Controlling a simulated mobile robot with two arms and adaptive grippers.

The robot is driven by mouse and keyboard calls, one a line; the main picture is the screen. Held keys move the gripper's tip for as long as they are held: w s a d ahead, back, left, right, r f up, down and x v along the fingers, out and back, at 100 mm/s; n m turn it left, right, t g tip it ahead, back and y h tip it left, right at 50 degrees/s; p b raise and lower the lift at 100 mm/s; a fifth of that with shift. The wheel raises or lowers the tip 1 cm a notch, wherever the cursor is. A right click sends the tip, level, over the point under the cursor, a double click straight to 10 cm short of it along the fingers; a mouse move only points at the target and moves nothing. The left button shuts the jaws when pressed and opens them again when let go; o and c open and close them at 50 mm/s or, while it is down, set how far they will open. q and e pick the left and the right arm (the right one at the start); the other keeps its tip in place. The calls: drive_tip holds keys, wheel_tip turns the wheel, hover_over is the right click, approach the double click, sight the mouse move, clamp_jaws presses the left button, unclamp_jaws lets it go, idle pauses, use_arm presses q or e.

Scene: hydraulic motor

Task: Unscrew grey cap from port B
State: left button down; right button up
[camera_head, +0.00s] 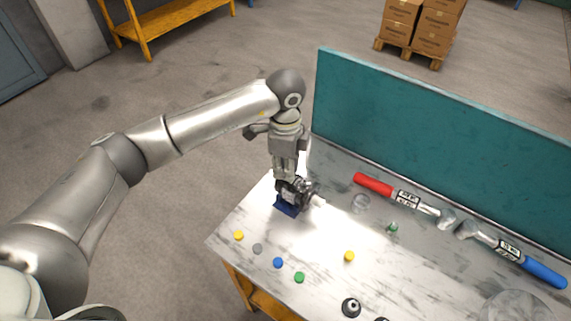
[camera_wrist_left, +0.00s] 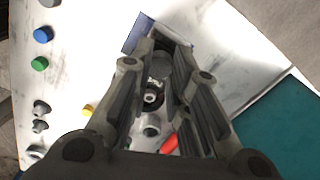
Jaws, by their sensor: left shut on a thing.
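The dark hydraulic motor (camera_head: 307,187) sits on a blue base (camera_head: 287,207) near the left end of the bench. The base also shows in the left wrist view (camera_wrist_left: 139,33). My left gripper (camera_head: 287,180) points down over the motor. In the left wrist view my left gripper (camera_wrist_left: 168,58) is shut on a grey round piece, which looks like the grey cap (camera_wrist_left: 161,66), at the motor. The fingers hide part of it, and I cannot read the port's letter or tell whether the cap is seated. My right gripper is not in view.
Yellow (camera_head: 238,235), grey (camera_head: 257,248), blue (camera_head: 278,262) and green (camera_head: 299,277) caps lie near the bench's front left. A red-handled tool (camera_head: 374,184) and a blue-handled tool (camera_head: 543,274) lie by the teal back panel (camera_head: 430,130).

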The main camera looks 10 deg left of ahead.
use_arm(q)
drive_tip(key=shift+r+n+p, duration=0.2)
drive_tip(key=shift+n+p, duration=0.5)
drive_tip(key=shift+n, duration=0.5)
drive_tip(key=shift+n+p, duration=0.4)
drive_tip(key=shift+n, duration=0.5)
drive_tip(key=shift+f, duration=0.15)
drive_tip(key=c, duration=1.6)
unclamp_jaws()
drive_tip(key=shift+o, duration=0.2)
